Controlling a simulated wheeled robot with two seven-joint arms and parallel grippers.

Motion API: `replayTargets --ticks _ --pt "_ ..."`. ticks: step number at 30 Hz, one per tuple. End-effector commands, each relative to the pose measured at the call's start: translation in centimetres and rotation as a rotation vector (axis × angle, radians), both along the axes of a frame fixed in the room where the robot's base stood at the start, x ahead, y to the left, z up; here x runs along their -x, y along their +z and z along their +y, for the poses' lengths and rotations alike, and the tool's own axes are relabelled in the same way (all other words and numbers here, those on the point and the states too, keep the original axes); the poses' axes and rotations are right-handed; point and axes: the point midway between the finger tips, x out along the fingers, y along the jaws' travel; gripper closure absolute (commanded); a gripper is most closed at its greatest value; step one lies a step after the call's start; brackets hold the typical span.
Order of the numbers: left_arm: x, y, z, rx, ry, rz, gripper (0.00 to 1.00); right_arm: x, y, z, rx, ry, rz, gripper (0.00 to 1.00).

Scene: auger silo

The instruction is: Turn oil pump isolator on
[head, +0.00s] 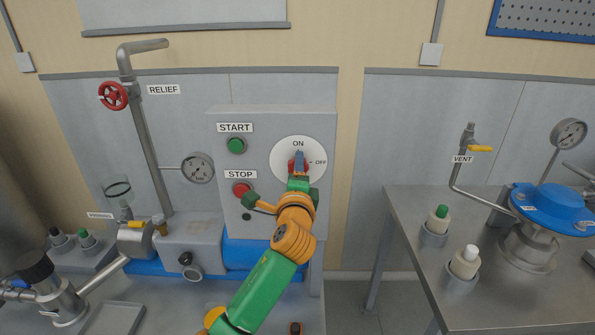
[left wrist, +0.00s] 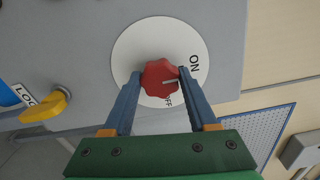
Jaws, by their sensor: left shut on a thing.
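The isolator is a red knob (left wrist: 160,78) on a round white dial (head: 281,151) marked ON at the top and OFF at the right. In the left wrist view a white line on the knob points right, roughly toward the ON side rather than straight at OFF. My left gripper (head: 299,163) is shut on the knob, with one blue finger on each side of it. In the head view the fingers partly hide the knob (head: 292,167). My right gripper is in neither view.
A green START button (head: 236,146) and red STOP button (head: 242,189) sit left of the dial on the same grey panel. The red relief wheel (head: 113,96) and gauge (head: 197,168) are further left. A metal table (head: 420,215) stands right.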

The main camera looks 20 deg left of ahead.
Motion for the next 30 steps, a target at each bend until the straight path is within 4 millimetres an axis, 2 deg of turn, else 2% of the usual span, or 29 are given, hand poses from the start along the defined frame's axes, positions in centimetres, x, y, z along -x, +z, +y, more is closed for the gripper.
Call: replayTargets --ticks 8,9,12,23,30 --pt "0.0 -0.1 0.0 0.003 -0.001 0.001 0.97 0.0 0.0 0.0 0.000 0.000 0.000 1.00" --pt "0.0 -0.1 0.0 0.003 -0.001 0.001 0.39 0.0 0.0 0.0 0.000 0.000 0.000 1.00" --pt "0.0 0.0 0.0 0.003 -0.001 0.001 0.12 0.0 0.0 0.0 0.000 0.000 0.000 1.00" --pt "0.4 -0.1 -0.1 0.002 0.000 0.000 0.11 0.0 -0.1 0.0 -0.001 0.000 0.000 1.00" --pt "4.2 -0.2 -1.3 0.004 -0.003 -0.002 0.11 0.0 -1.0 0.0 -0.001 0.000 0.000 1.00"
